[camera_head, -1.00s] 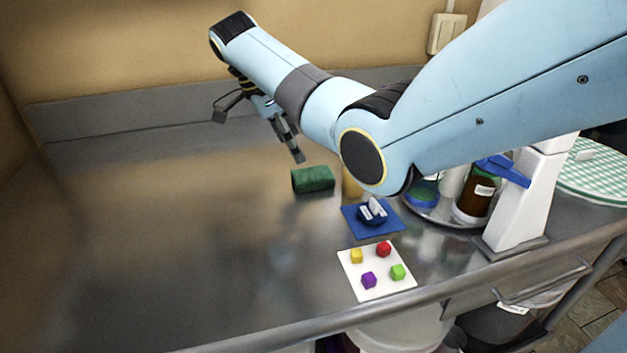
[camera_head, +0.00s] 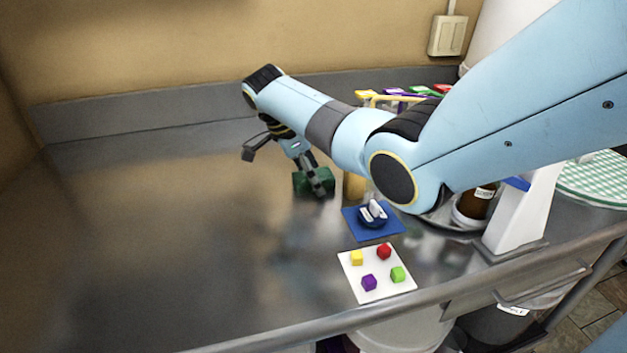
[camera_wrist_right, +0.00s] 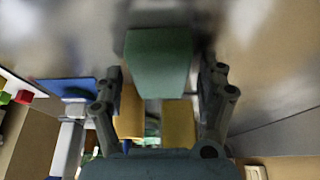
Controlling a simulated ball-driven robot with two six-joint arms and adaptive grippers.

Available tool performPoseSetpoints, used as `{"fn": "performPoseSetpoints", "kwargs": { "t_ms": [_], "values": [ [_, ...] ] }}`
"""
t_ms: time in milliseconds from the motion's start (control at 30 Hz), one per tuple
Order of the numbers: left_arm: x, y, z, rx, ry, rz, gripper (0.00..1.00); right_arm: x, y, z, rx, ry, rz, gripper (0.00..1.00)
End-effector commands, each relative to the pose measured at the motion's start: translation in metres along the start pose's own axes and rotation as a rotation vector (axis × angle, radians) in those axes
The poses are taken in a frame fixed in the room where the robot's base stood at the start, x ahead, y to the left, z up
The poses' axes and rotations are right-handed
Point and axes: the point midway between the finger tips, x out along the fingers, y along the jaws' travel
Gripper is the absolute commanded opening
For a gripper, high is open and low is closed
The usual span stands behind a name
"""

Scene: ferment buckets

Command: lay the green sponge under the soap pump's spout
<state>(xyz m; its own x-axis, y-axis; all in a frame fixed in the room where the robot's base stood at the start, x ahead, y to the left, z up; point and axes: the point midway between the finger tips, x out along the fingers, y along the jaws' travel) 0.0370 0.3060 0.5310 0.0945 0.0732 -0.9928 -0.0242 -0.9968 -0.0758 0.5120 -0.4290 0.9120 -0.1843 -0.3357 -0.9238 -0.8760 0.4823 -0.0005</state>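The green sponge (camera_head: 314,182) lies on the steel counter, left of an upright tan-yellow object (camera_head: 354,186) that is partly behind my arm. My right gripper (camera_head: 284,172) is over the sponge, with one finger in front of it in the head view. In the right wrist view the fingers are spread, with the sponge (camera_wrist_right: 160,62) ahead between their tips and space at both sides. It is open and empty. I cannot clearly make out the soap pump or its spout; my right arm covers part of that area. My left gripper is out of view.
A blue mat (camera_head: 388,229) holds a blue-and-white item (camera_head: 373,213). A white board (camera_head: 349,276) with small coloured pieces lies nearer. A round tray (camera_head: 443,222) with a brown bottle (camera_head: 475,203) and a white stand (camera_head: 520,215) are at right. The counter's left is clear.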

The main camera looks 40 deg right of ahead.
Motion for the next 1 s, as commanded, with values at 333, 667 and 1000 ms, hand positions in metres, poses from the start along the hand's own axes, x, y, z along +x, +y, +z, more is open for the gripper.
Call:
{"fn": "performPoseSetpoints", "kwargs": {
  "t_ms": [333, 667, 1000],
  "values": [
    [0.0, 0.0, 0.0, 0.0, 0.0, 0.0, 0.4, 0.0, 0.0, 0.0, -0.001, 0.0, 0.0, 0.32],
    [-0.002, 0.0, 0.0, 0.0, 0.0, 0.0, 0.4, -0.017, -0.001, -0.007, 0.0, -0.001, -0.003, 0.32],
    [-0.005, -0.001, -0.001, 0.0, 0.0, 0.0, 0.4, -0.079, -0.001, -0.032, -0.003, -0.001, -0.003, 0.32]
  ]
}}
